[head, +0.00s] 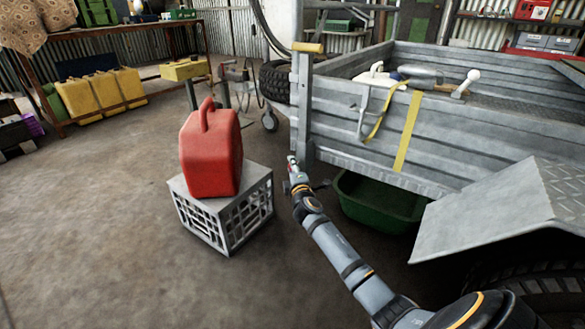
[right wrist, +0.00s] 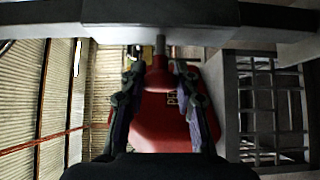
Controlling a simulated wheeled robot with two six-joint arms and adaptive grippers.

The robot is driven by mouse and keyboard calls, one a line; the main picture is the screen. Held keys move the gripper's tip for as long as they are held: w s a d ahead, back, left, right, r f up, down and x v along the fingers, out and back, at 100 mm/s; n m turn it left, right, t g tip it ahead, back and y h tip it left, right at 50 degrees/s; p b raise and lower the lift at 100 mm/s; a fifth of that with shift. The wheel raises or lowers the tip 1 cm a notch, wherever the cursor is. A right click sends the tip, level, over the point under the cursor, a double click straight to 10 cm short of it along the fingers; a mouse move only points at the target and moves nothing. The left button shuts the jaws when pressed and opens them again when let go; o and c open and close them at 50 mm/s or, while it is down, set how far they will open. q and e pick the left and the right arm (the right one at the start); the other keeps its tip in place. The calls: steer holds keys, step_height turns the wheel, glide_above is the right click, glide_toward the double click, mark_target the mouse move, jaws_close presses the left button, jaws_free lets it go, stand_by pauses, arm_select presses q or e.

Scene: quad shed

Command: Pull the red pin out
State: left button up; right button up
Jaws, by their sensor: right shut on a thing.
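The red pin (right wrist: 158,77) shows in the right wrist view as a red knob with a short grey shaft running up into a grey metal bar (right wrist: 150,14). My right gripper (right wrist: 157,82) has one finger on each side of the red knob and is shut on it. In the head view my right gripper (head: 292,165) is small, at the lower end of the corner post (head: 303,110) of the grey trailer (head: 350,150). The pin is too small there to make out clearly. My left gripper is not in view.
A red jerry can (head: 211,152) stands on a grey crate (head: 224,222) left of my right gripper. A green tub (head: 375,203) sits under the trailer. A sloped metal fender (head: 492,208) is at the right. The concrete floor at the left front is clear.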

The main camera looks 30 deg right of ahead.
jaws_close()
steer(key=a, duration=0.1)
steer(key=s+a, duration=0.1)
steer(key=a, duration=0.1)
steer(key=shift+s+f+p, duration=0.15)
steer(key=shift+p, duration=0.25)
steer(key=o, duration=0.9)
jaws_free()
steer(key=shift+a, duration=0.1)
